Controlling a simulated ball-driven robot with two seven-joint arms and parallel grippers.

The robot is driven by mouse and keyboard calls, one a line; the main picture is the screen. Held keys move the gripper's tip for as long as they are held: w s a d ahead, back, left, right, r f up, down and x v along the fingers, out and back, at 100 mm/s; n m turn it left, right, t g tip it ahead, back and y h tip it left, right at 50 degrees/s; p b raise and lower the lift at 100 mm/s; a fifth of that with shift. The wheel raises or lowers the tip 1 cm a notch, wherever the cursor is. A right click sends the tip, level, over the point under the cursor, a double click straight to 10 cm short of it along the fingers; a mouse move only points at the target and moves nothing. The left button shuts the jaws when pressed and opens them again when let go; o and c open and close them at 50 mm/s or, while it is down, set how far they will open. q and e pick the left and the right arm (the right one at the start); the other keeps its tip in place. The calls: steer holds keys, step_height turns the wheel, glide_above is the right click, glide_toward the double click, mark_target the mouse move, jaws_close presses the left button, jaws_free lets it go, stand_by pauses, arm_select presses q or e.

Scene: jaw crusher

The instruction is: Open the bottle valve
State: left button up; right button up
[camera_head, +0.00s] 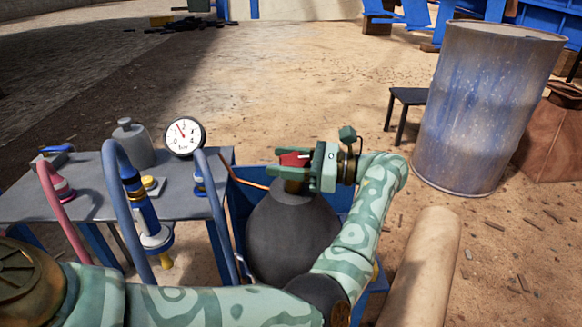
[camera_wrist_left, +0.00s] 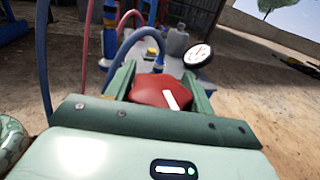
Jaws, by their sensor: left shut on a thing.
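The bottle (camera_head: 290,238) is a dark, rounded grey vessel standing upright in a blue holder beside the workbench in the head view. Its red valve handle (camera_head: 295,159) sits on top at the neck. My left gripper (camera_head: 291,168) reaches in from the right side of the bottle and is shut on the red valve handle. In the left wrist view the red handle (camera_wrist_left: 160,91), with a white mark on it, sits between the two green fingers. The fingers hide part of the handle and the neck. My right gripper is not in view.
A metal bench (camera_head: 85,205) at left holds a round gauge (camera_head: 184,137), a small grey bottle (camera_head: 131,145) and blue and pink hoses. A worn blue-grey drum (camera_head: 485,110) and a small dark stool (camera_head: 408,97) stand at right. Open sandy ground lies behind.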

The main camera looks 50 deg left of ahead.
arm_select(q)
steer(key=shift+d+n+g+h, duration=0.1)
steer(key=shift+n+g+h, duration=0.6)
steer(key=shift+g, duration=0.1)
steer(key=o, duration=1)
steer(key=shift+c, duration=0.2)
